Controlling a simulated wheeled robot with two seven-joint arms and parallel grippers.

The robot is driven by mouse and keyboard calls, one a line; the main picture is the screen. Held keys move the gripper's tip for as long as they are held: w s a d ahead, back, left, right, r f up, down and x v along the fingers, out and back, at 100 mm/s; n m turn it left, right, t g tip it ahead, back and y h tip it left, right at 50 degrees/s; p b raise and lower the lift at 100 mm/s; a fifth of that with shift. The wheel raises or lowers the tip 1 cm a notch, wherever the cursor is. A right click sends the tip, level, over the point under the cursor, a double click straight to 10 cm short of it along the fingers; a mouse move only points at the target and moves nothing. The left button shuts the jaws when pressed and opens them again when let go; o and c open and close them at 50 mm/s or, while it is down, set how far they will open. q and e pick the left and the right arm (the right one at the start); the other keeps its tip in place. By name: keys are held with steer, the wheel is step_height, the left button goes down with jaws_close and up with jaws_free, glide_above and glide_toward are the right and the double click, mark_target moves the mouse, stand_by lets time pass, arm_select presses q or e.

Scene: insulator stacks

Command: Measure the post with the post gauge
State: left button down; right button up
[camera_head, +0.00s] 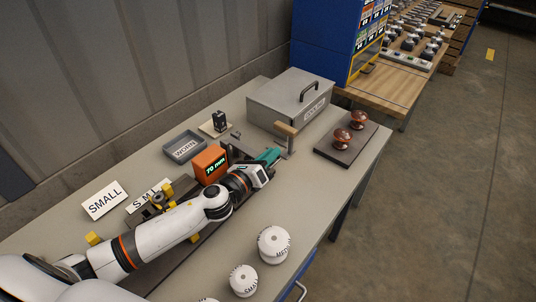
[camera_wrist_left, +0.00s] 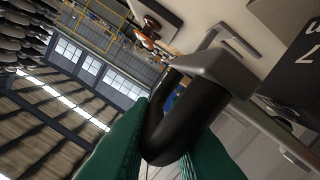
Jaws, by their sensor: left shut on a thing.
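My left gripper (camera_head: 268,159) has teal fingers and reaches in over the dark board on the table. In the left wrist view its green fingers (camera_wrist_left: 160,150) are closed around a black looped handle (camera_wrist_left: 188,122) joined to a grey metal part (camera_wrist_left: 208,70). An orange block with a "70 mm" readout (camera_head: 209,164) stands just left of the gripper and seems to be the post gauge. I cannot tell whether the handle belongs to it. A wooden-topped upright piece (camera_head: 286,130) stands just beyond the fingertips; whether it is the post is unclear. My right gripper is not in view.
A grey lidded box (camera_head: 275,100) stands behind. A "WORN" tray (camera_head: 181,151) and a small black block (camera_head: 219,121) are back left. Red-brown insulators (camera_head: 342,137) stand on a board at right.

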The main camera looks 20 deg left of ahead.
arm_select(q)
steer(key=shift+s+d+f, duration=0.1)
steer(key=shift+d, duration=0.15)
steer(key=c, duration=1.6)
jaws_free()
steer(key=shift+o, duration=0.6)
steer(key=shift+d, duration=0.15)
steer(key=shift+a, duration=0.2)
steer(key=shift+s+a, duration=0.15)
steer(key=shift+s, duration=0.25)
steer(key=b+v, duration=0.3)
steer(key=v, duration=0.8)
steer(key=shift+r, duration=0.2)
